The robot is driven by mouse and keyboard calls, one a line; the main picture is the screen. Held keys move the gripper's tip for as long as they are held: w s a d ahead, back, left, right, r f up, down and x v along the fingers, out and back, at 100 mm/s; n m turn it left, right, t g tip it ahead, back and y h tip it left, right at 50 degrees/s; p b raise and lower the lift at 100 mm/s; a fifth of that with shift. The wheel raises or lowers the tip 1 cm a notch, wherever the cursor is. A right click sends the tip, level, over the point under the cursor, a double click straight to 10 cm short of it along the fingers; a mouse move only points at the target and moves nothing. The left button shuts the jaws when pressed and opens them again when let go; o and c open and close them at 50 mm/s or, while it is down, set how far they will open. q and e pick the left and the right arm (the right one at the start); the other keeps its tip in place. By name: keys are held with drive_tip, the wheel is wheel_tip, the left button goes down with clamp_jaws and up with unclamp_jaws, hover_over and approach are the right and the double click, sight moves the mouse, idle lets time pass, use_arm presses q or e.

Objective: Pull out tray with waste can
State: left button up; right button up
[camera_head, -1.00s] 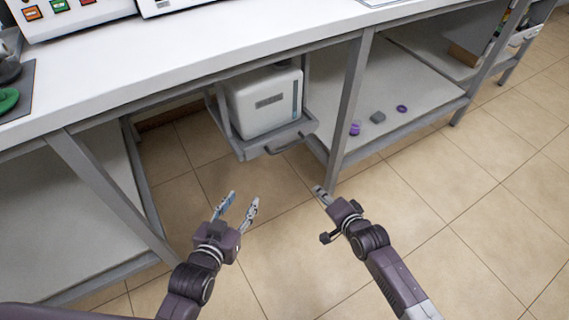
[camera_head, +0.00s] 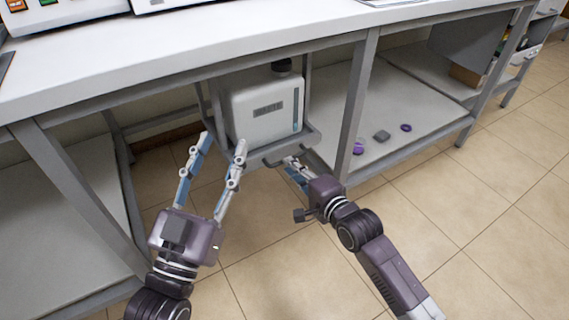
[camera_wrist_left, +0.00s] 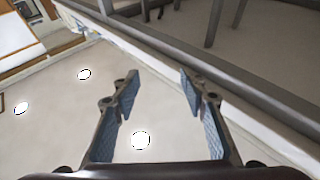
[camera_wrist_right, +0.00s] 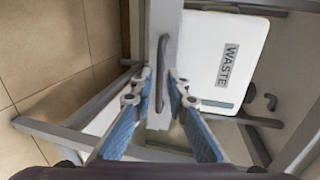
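The waste can (camera_head: 266,105) is a white box with a dark cap. It stands upright on the grey tray (camera_head: 310,137) under the bench. Its WASTE label shows on the can in the right wrist view (camera_wrist_right: 215,60). My right gripper (camera_head: 290,165) is at the front of the tray. In the right wrist view its fingers (camera_wrist_right: 162,78) lie on either side of the grey tray handle (camera_wrist_right: 163,50), partly closed. I cannot tell whether they grip it. My left gripper (camera_head: 223,142) is open and empty, left of and in front of the tray.
The white bench top (camera_head: 200,50) is above the tray. A grey bench leg (camera_head: 357,110) stands right of it, another to the left (camera_head: 75,185). A lower shelf (camera_head: 415,120) at right holds small purple and grey items. The tiled floor in front is clear.

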drive_tip(key=b+x, duration=0.1)
drive_tip(key=x, duration=0.3)
use_arm(q)
drive_tip(key=s+r+t+h, duration=0.1)
drive_tip(key=s+r+t, duration=0.3)
drive_tip(key=r, duration=0.3)
drive_tip(key=shift+s+a+r+t+h, duration=0.2)
drive_tip(key=shift+s+t+h, duration=0.1)
drive_tip(key=shift+s, duration=0.2)
use_arm(e)
drive_tip(key=shift+w, duration=0.1)
clamp_jaws()
